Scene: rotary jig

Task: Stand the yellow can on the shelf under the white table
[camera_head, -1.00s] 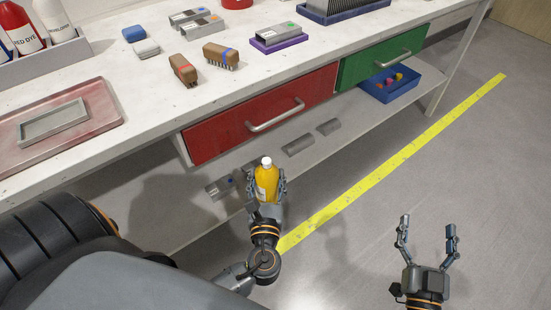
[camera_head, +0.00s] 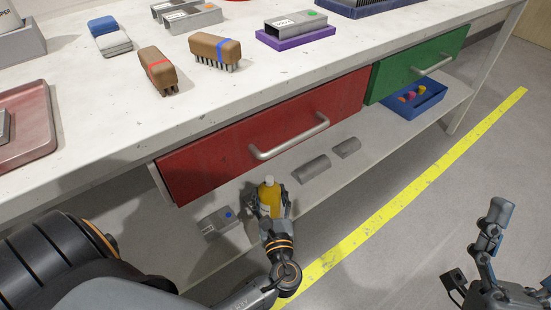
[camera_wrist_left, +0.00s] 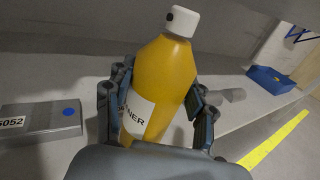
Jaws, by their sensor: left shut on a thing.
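The yellow can (camera_head: 269,198) has a white cap and a white label. My left gripper (camera_head: 268,208) is shut on it, with a finger on each side. In the head view it appears at the front part of the grey shelf (camera_head: 335,178), below the red drawer. In the left wrist view the can (camera_wrist_left: 165,82) leans slightly to the right. Its base is hidden, so I cannot tell whether it touches the shelf. My right gripper (camera_head: 515,240) is empty and open at the lower right, partly cut off by the picture edge.
On the shelf, a grey box with a blue dot (camera_head: 217,223) lies left of the can. Two grey blocks (camera_head: 312,168) (camera_head: 346,147) and a blue bin (camera_head: 416,104) lie to the right. The white table (camera_head: 110,120) with its red drawer (camera_head: 265,135) overhangs the shelf.

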